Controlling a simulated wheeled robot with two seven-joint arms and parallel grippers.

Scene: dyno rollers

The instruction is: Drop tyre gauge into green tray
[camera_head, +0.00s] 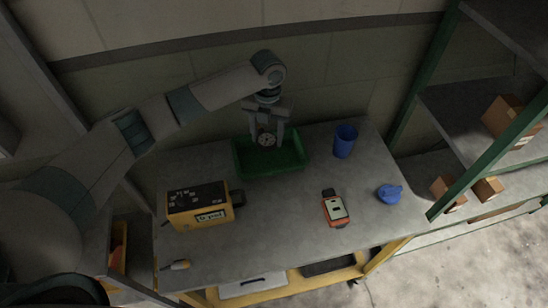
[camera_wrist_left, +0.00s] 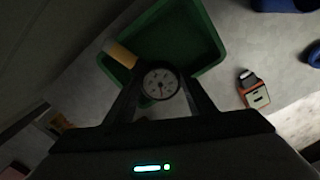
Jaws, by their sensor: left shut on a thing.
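The tyre gauge (camera_head: 266,140) has a round white dial and a dark rim. My left gripper (camera_head: 267,138) is shut on it and holds it over the green tray (camera_head: 274,166), near the tray's back side. In the left wrist view the gauge dial (camera_wrist_left: 161,84) sits between the fingers of my left gripper (camera_wrist_left: 160,88), with the tray (camera_wrist_left: 207,38) behind it. A yellowish part (camera_wrist_left: 121,54) sticks out by the left finger. My right gripper is not in view.
A yellow and black box (camera_head: 199,206) stands left of centre on the grey table (camera_head: 270,220). A blue cup (camera_head: 344,141), an orange-and-white device (camera_head: 335,208) and a blue object (camera_head: 390,193) stand to the right. Green-framed shelves (camera_head: 480,160) rise at right.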

